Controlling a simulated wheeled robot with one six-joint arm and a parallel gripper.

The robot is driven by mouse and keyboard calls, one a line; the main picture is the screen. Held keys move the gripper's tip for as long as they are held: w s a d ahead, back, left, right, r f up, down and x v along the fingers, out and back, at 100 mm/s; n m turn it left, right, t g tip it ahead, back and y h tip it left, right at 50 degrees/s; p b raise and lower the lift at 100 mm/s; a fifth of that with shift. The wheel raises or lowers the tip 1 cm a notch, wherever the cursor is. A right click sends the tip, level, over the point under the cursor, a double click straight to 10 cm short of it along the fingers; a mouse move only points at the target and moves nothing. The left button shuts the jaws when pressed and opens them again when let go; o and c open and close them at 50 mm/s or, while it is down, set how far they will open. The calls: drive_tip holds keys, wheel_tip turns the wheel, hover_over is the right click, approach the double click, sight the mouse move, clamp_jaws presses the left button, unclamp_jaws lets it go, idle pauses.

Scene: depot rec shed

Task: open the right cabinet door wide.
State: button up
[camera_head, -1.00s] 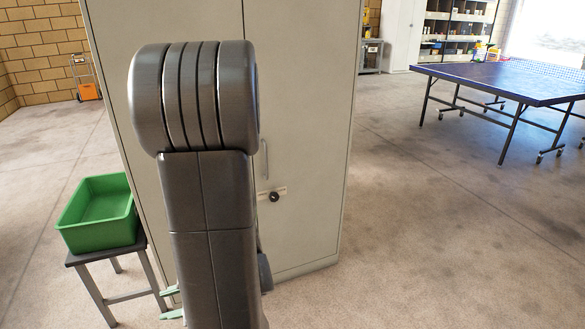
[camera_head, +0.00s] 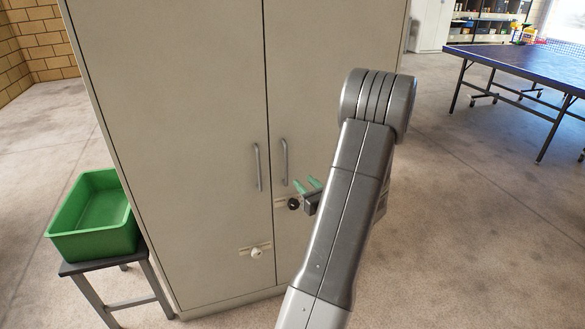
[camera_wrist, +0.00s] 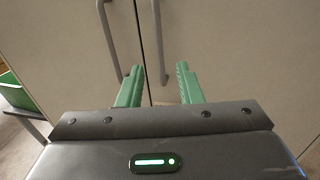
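The tall beige cabinet's right door (camera_head: 335,80) is shut, flush with the left door (camera_head: 170,110). Its vertical bar handle (camera_head: 284,162) is beside the middle seam. My gripper (camera_head: 308,184) is in front of the right door, its green fingertips just right of the handle's lower end. In the wrist view my gripper (camera_wrist: 157,76) is open, with a clear gap between its fingers. The right handle (camera_wrist: 158,42) appears between and beyond the fingertips there, and I see no contact. The left handle (camera_wrist: 108,40) is left of them. My arm covers the right door's lower part.
A dark round knob (camera_head: 293,204) is on the right door below the handle. A pale knob (camera_head: 257,253) is lower on the left door. A green bin (camera_head: 95,222) stands on a stool at left. The floor to the right is clear up to a table-tennis table (camera_head: 520,68).

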sight(287, 166)
drive_tip(key=x, duration=0.9)
drive_tip(key=shift+w+a, duration=0.2)
drive_tip(key=shift+w, duration=0.1)
drive_tip(key=shift+c, duration=0.3)
clamp_jaws()
